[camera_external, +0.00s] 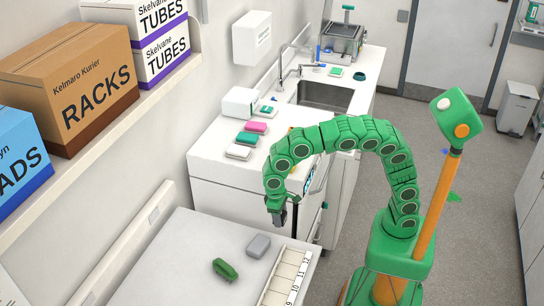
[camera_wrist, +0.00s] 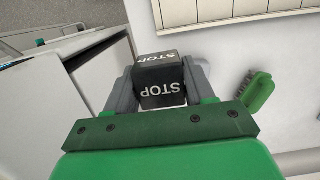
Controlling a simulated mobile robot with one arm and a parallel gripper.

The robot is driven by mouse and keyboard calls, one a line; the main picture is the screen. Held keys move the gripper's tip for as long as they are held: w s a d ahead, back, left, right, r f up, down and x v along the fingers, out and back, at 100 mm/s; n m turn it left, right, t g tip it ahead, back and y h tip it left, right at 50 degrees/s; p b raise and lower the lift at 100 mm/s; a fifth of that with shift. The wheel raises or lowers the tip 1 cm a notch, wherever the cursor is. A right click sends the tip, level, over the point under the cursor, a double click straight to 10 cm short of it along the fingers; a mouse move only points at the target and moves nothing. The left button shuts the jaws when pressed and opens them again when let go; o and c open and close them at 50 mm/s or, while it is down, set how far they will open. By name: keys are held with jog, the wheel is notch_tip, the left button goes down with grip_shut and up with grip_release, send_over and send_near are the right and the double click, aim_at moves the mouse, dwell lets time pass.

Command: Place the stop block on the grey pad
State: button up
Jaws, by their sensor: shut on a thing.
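My gripper (camera_wrist: 160,90) is shut on the black stop block (camera_wrist: 160,80), which has white STOP lettering and sits between the two grey fingers. In the external view, my gripper (camera_external: 279,214) hangs pointing down near the right back corner of the near table, above its surface; the block is hard to make out there. A light grey, pad-like item (camera_external: 258,246) lies on that table, just in front of and left of my gripper. In the wrist view it is mostly hidden or cannot be told from the right finger.
A green brush-like item (camera_external: 225,270) lies left of the grey item; it also shows in the wrist view (camera_wrist: 258,92). A numbered rack (camera_external: 283,282) stands at the table's right edge. Pink (camera_external: 256,127), teal (camera_external: 247,138) and whitish (camera_external: 238,152) pads lie on the back counter.

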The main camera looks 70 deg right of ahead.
jog(key=w+a+f, duration=0.2)
jog(key=w, duration=0.1)
send_over(260, 243)
jog(key=shift+w+f, duration=0.15)
jog(key=shift+f, duration=2.55)
jog(key=shift+w+a+f, duration=0.1)
jog(key=shift+f, duration=1.5)
jog(key=shift+f, duration=0.15)
jog(key=o, duration=1.3)
jog(key=shift+o, duration=0.2)
